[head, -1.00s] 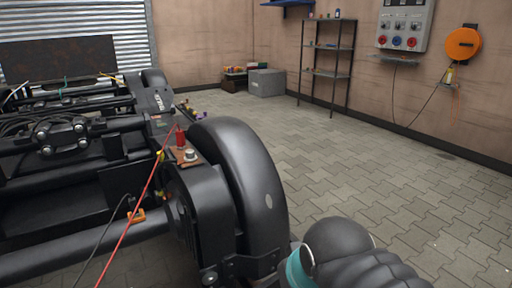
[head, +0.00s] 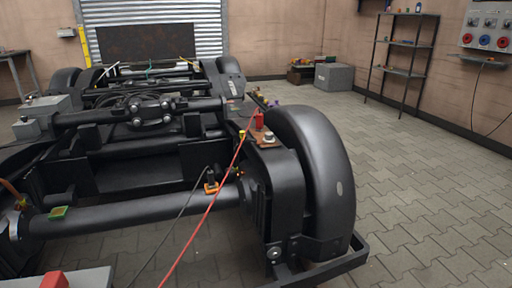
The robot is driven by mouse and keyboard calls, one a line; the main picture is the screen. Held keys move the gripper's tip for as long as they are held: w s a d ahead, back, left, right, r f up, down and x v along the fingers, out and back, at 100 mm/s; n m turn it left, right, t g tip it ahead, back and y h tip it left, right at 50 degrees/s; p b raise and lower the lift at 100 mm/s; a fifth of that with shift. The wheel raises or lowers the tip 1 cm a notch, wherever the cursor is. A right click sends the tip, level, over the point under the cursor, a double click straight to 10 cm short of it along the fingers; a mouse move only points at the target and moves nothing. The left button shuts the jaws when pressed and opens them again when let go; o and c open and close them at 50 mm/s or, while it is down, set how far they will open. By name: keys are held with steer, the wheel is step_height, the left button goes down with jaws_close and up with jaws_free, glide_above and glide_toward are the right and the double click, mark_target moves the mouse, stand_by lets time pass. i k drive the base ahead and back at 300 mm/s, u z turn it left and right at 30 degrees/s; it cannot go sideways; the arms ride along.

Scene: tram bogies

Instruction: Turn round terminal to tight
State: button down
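A small silver round terminal (head: 268,138) sits on a brown plate (head: 264,143) on top of the black bogie frame, beside the large black wheel (head: 313,172). A red cylindrical piece (head: 259,120) stands just behind it on the plate. A red cable (head: 217,198) runs from near the red piece down to the lower edge of the view. Whether the terminal is tight or loose cannot be seen at this size. My gripper is not in view.
The bogie (head: 160,218) fills the left and middle. A grey surface with a red block (head: 54,280) shows at the bottom left. Open paved floor (head: 430,190) lies to the right. A shelf rack (head: 403,58) and a grey box (head: 339,76) stand at the back.

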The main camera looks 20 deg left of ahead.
mark_target(269, 139)
steer(key=k, duration=0.65)
steer(key=u, duration=0.9)
steer(key=i, duration=1)
steer(key=u, duration=0.35)
steer(key=k, duration=0.35)
steer(key=z, duration=1.35)
steer(key=i, duration=1.25)
steer(key=u, duration=0.95)
